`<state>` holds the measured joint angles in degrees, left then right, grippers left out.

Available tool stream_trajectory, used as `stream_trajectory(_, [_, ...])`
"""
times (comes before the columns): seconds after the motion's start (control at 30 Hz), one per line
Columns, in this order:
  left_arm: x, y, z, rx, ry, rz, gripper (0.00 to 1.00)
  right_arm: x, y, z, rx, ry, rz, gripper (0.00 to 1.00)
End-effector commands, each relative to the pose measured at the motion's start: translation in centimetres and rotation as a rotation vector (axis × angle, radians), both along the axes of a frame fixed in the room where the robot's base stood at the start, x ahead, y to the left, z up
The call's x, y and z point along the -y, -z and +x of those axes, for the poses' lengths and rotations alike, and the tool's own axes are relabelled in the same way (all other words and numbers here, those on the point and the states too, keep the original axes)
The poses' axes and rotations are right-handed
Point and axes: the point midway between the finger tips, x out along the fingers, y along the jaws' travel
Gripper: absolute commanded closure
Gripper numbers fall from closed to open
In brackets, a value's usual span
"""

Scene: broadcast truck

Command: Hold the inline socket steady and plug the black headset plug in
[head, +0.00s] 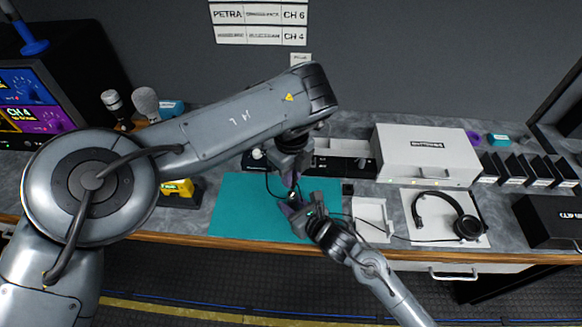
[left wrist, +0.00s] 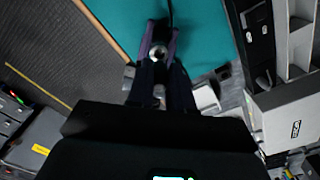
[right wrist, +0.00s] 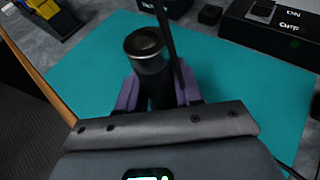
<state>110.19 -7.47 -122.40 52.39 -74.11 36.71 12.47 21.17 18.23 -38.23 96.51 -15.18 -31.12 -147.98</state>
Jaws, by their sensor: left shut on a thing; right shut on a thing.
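My left gripper (head: 290,180) reaches down over the teal mat and is shut on a small part, which I take as the inline socket. In the left wrist view a silver ring with a dark centre (left wrist: 157,52) shows between the purple fingers. My right gripper (head: 296,206) is just below and close to it, shut on a black cylinder with a metallic end, which I take as the black headset plug (right wrist: 148,62). The cylinder's metallic end points up. A thin black cable runs beside it. Whether the two parts touch is hidden by the fingers.
The teal mat (head: 236,205) lies under both grippers. To the right are a white tray (head: 372,212) and a headset (head: 465,226) on a white sheet, with its cable trailing left. A white box (head: 425,150) stands behind. A yellow item (head: 178,188) is left of the mat.

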Motion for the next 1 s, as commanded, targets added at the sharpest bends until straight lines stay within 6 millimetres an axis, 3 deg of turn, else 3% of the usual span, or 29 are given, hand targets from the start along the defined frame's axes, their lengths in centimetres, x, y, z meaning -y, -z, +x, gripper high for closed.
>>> stream_trajectory(0.33, [0.0, 1.8, 0.0, 0.0, -0.001, 0.0, 1.0, 0.0, 0.0, 0.0, -0.001, 0.0, -0.001, 0.96])
stream_trajectory(1.0, [0.0, 2.0, 0.0, 0.0, -0.001, 0.0, 1.0, 0.0, 0.1, 0.0, -0.001, 0.0, -0.001, 0.96])
